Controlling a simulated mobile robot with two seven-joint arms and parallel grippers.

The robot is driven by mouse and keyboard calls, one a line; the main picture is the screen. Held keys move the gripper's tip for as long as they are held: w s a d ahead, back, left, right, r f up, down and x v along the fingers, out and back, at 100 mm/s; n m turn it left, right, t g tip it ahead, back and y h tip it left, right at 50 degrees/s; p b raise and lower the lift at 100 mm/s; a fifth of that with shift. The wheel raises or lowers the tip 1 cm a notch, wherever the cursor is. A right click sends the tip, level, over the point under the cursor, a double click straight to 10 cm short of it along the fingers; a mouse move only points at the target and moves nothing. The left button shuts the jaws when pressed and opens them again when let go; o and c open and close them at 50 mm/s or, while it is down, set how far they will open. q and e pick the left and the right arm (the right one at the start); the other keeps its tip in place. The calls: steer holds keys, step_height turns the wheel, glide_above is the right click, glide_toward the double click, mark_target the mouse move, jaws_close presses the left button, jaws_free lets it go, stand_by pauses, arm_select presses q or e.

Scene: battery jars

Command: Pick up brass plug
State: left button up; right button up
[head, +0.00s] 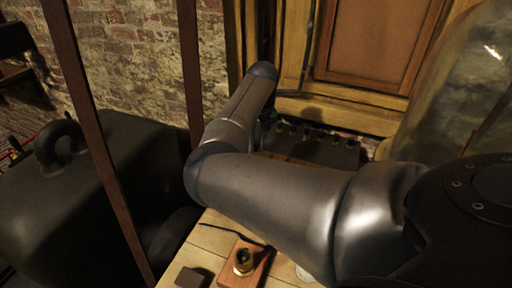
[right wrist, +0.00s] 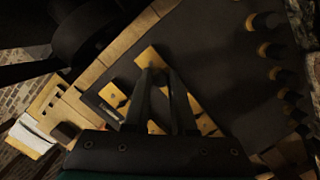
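In the head view a small round brass piece (head: 243,262) stands upright in a reddish wooden block (head: 262,276) near the bottom. It may be the brass plug, but I cannot tell for sure. My right arm crosses the head view and hides much of the bench; its fingers are not clear there. In the right wrist view my right gripper (right wrist: 160,70) has two dark fingers with a narrow gap and nothing visible between them. The fingers are over yellow brass plates (right wrist: 112,95) on a dark slab (right wrist: 215,75). My left gripper is not in view.
Several dark knobs with brass bases (right wrist: 268,50) line the slab's edge. A small dark block (head: 190,277) is beside the wooden block. A large glass jar (head: 455,70) stands at right. A big dark weight (head: 95,185) is at left.

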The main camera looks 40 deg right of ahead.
jaws_close()
steer(key=shift+r, duration=0.15)
